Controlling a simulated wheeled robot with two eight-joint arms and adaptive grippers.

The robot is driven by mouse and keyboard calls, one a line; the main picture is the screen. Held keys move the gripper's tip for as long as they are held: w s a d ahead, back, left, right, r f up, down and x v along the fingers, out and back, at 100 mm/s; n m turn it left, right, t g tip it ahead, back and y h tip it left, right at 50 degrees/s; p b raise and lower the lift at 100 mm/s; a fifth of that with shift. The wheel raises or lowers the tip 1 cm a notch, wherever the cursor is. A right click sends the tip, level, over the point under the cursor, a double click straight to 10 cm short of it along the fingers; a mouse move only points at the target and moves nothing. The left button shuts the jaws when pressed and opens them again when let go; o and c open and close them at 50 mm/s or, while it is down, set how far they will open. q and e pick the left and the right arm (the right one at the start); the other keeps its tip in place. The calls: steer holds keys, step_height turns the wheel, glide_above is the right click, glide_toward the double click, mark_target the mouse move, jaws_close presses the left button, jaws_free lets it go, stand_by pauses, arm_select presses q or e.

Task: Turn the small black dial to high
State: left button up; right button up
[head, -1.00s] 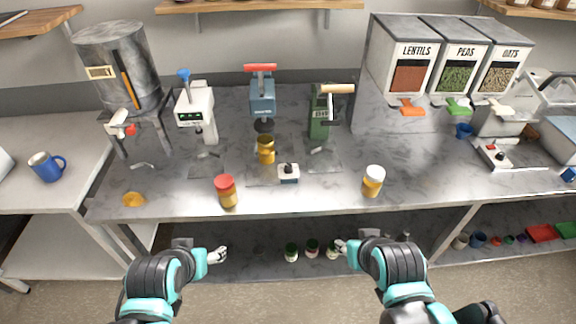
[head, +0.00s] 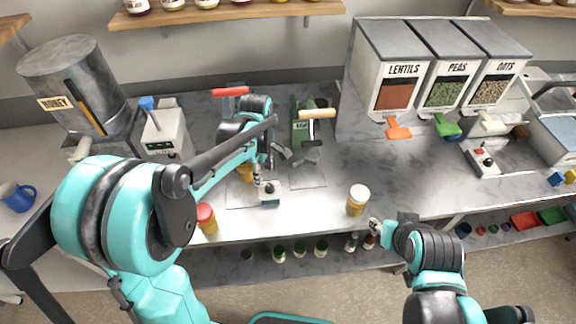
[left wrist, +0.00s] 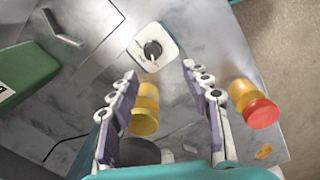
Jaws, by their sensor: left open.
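The small black dial (head: 269,186) sits on top of a small white box (head: 271,198) near the table's front edge. In the left wrist view the dial (left wrist: 152,49) is a round black knob on a white plate (left wrist: 165,42), ahead of the fingertips. My left gripper (head: 268,166) is just behind and above the box, pointing down. In the left wrist view its two fingers (left wrist: 160,73) are apart with nothing held, and the dial lies beyond them, not touched. My right gripper (head: 376,226) is off the table's front edge, too small to tell open from shut.
A red-lidded jar (head: 206,219) stands left of the box. A white-lidded jar (head: 357,200) stands right, with clear counter between.

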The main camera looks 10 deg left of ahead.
mark_target(269, 186)
arm_select(q)
steer(key=shift+w+d+f+n, duration=0.25)
steer(key=shift+w+d+n, duration=0.1)
steer(key=shift+w, duration=0.3)
steer(key=shift+w+d+f, duration=0.1)
steer(key=shift+d+f, duration=0.05)
steer(key=shift+f, duration=0.1)
step_height(269, 186, down, 7)
steer(key=shift+f+b, duration=0.2)
steer(key=shift+b, duration=0.75)
jaws_close()
